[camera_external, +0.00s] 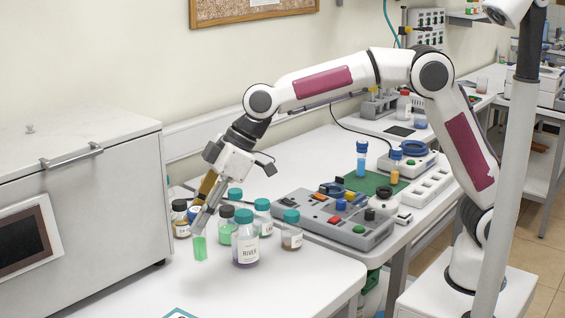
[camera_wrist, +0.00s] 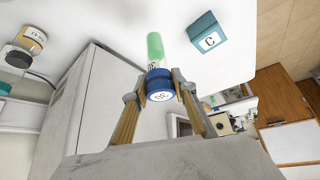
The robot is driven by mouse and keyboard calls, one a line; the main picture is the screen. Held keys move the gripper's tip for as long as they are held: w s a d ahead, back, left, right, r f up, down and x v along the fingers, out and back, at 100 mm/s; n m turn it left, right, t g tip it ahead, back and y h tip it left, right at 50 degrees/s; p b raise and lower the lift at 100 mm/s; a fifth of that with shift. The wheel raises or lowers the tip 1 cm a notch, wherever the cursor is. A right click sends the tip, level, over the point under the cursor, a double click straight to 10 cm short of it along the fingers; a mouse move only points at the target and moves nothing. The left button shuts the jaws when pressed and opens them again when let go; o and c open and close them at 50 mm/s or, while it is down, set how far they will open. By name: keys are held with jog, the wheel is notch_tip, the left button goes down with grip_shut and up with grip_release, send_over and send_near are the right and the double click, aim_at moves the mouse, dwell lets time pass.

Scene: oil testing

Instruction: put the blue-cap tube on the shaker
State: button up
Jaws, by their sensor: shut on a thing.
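My gripper (camera_external: 200,212) is shut on the blue-cap tube near the front of the bench, left of a group of bottles. The tube's green lower part (camera_external: 200,248) hangs below the fingers. In the wrist view its blue cap (camera_wrist: 160,87) sits between the fingertips and its green end (camera_wrist: 155,45) points away. Another blue-cap tube with blue liquid (camera_external: 361,160) and one with orange liquid (camera_external: 395,166) stand at the back. A small grey device with a round blue part (camera_external: 414,147) is behind them; I cannot tell for sure whether it is the shaker.
Teal-capped bottles, including a large one (camera_external: 245,240), stand close right of the tube. A grey console with coloured knobs (camera_external: 330,222) lies beyond them. A large white cabinet (camera_external: 85,200) is at left. A teal block marked C (camera_wrist: 208,33) shows in the wrist view.

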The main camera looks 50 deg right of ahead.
aim_at(201, 256)
dwell(0.4)
jog(key=shift+f, duration=3.1)
jog(key=shift+f, duration=1.9)
jog(key=shift+f, duration=0.15)
jog(key=o, duration=1.1)
jog(key=shift+r, duration=0.2)
